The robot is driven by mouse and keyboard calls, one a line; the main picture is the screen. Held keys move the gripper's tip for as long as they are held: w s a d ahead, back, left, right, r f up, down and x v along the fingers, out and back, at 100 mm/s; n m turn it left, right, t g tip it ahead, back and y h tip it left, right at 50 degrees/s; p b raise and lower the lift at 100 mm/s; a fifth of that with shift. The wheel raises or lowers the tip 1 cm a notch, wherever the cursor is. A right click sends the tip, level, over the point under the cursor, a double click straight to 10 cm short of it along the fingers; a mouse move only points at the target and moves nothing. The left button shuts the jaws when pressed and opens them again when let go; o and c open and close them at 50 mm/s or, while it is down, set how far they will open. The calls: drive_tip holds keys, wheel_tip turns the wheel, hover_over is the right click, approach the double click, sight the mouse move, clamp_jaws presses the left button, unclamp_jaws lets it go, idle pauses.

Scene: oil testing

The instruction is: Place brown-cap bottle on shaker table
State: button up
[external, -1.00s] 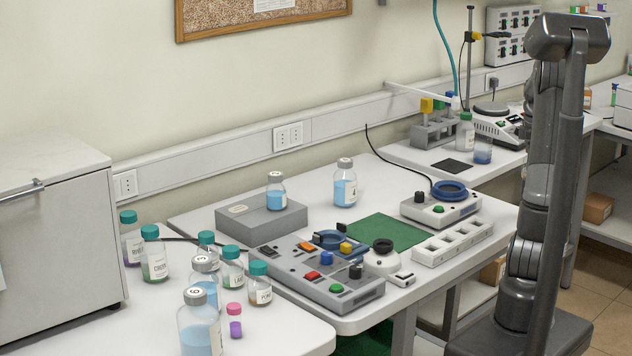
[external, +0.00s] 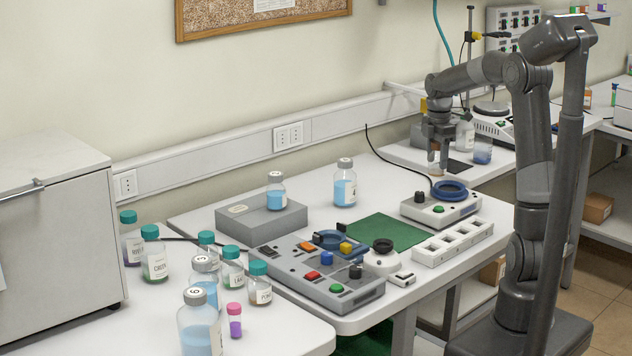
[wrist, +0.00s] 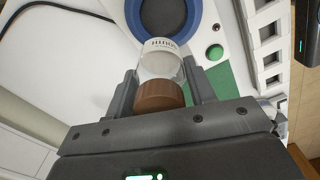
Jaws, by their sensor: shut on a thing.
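My gripper (external: 437,148) is shut on the brown-cap bottle (external: 436,170), holding it above the back of the middle table. In the wrist view the bottle's brown cap (wrist: 159,95) sits between the two fingers (wrist: 160,92). Its clear, labelled body (wrist: 161,60) points away from the gripper. A white device with a blue ring, dark centre and green button (external: 441,207) stands just below and in front of the bottle. The ring (wrist: 163,15) shows beyond the bottle in the wrist view. I cannot tell whether this device or the flat grey box (external: 262,218) is the shaker table.
A white slotted rack (external: 452,243) and a green mat (external: 388,231) lie near the ringed device. A grey control panel (external: 318,275) stands in front. One blue-liquid bottle (external: 345,187) stands on the table; another (external: 276,193) stands on the grey box. A black cable runs behind.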

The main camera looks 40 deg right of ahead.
drive_tip(key=w+a+n, duration=0.2)
drive_tip(key=a+n, duration=0.3)
drive_tip(key=a, duration=1.3)
drive_tip(key=w+a+n, duration=0.3)
drive_tip(key=a+n, duration=0.3)
drive_tip(key=a, duration=1.2)
drive_tip(key=s+a+n, duration=0.3)
drive_tip(key=s+a, duration=0.3)
drive_tip(key=a, duration=0.6)
drive_tip(key=s+a+n, duration=0.4)
drive_tip(key=s+a, duration=0.3)
drive_tip(key=a, duration=0.5)
drive_tip(key=s+a+f, duration=0.1)
drive_tip(key=a+f, duration=0.1)
drive_tip(key=a, duration=0.1)
drive_tip(key=s+a+f, duration=0.2)
drive_tip(key=a+f, duration=0.1)
drive_tip(key=a, duration=0.1)
drive_tip(key=s+a+f, duration=0.1)
drive_tip(key=a+f, duration=0.1)
drive_tip(key=a, duration=0.2)
drive_tip(key=shift+s+a+f, duration=0.15)
drive_tip(key=shift+s+f, duration=0.05)
drive_tip(key=shift+s, duration=0.05)
wheel_tip(320, 180, down, 4)
drive_tip(key=shift+r, duration=0.2)
